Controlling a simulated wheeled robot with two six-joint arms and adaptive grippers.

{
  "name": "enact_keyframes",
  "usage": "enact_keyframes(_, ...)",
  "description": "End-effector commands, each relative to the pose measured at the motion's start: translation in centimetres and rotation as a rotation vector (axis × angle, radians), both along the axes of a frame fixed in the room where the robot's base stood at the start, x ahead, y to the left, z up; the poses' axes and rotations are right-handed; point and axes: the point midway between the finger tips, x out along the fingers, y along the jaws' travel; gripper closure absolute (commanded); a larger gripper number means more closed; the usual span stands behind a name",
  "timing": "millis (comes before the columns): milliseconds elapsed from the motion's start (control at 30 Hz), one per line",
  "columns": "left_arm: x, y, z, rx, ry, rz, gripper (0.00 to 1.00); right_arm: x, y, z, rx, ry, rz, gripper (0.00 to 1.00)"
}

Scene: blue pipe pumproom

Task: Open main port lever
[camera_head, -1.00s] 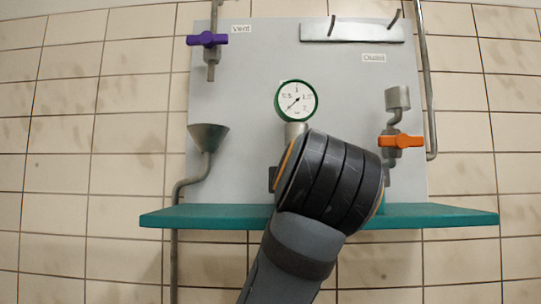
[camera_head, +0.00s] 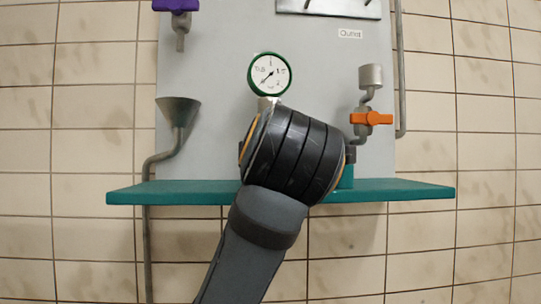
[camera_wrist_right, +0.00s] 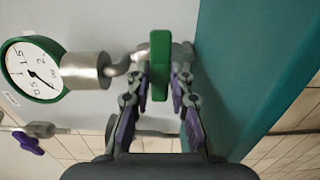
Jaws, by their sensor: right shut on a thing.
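The green lever handle (camera_wrist_right: 160,66) shows in the right wrist view, next to the pipe fitting below the pressure gauge (camera_wrist_right: 33,70). My right gripper (camera_wrist_right: 163,80) has its fingers on both sides of this handle and is shut on it. In the head view my right arm covers the gripper and the green handle. The gauge (camera_head: 269,74) with its green rim shows just above my arm there. My left gripper is in neither view.
An orange lever (camera_head: 371,118) sits right of my arm on the outlet pipe. A purple lever (camera_head: 176,5) is at the top left. A funnel (camera_head: 178,112) stands at the left. A teal shelf (camera_head: 400,190) runs below the grey panel (camera_head: 215,60).

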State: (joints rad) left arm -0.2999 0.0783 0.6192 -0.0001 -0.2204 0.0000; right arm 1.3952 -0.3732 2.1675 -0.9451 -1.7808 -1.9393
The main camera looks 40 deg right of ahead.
Motion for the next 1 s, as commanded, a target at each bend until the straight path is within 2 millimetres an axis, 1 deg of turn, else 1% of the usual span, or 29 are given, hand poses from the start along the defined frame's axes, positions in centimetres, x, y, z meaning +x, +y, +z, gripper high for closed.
enact_keyframes(167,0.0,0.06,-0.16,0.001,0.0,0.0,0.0,0.01,0.0,-0.1,0.059,-0.034,0.0,1.0)
enact_keyframes(367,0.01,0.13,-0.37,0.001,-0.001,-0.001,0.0,0.01,0.0,-0.14,0.184,-0.111,0.0,1.0)
enact_keyframes(1000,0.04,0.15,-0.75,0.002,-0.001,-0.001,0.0,0.03,0.02,-0.12,0.702,-0.427,0.0,1.0)
